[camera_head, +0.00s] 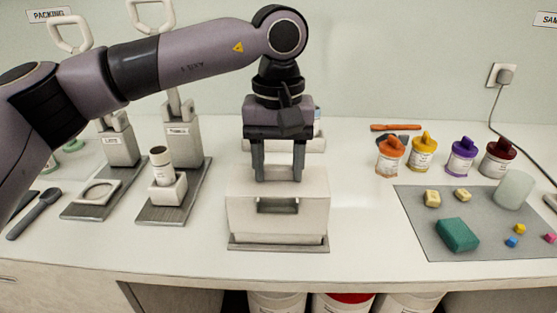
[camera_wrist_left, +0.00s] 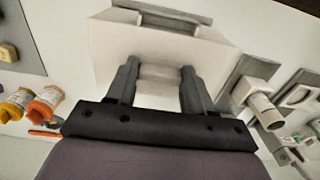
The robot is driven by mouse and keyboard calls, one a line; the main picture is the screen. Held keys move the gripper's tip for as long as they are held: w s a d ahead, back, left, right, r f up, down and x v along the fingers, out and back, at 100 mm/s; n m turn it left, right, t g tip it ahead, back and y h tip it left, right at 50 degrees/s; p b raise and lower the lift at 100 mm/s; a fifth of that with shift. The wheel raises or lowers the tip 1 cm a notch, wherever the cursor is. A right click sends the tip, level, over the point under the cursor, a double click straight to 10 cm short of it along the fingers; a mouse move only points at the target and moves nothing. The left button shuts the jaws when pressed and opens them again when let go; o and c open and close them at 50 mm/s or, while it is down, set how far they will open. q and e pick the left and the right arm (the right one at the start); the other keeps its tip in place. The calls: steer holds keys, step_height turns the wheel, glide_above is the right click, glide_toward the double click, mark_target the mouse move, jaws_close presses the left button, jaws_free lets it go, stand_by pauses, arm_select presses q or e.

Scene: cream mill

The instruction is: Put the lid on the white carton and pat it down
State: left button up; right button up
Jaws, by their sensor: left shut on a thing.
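The white carton (camera_head: 243,222) stands upright on a thin grey base near the front of the counter, with a dark slot in its front. My left gripper (camera_head: 278,176) points straight down over the carton's top. In the left wrist view its two fingers (camera_wrist_left: 157,92) are shut on a pale raised block, which looks like part of the lid (camera_wrist_left: 122,42). The lid (camera_head: 313,183) is a white slab at the carton's top, level in the head view. Whether it is fully seated or slightly raised I cannot tell. My right gripper is in neither view.
Left stand two presses, one holding a white bottle (camera_head: 160,164), and a dark spoon (camera_head: 35,213). Right are several colour-lidded jars (camera_head: 391,157) and a grey mat (camera_head: 415,218) with a green block (camera_head: 457,234). Counter between carton and mat is clear.

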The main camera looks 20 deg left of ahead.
arm_select(q)
steer(key=shift+f, duration=0.45)
stand_by(0.4)
steer(key=o, duration=1.7)
steer(key=shift+o, duration=0.2)
steer(key=shift+r, duration=0.15)
steer(key=shift+r+p, duration=2.75)
steer(key=shift+r, duration=0.65)
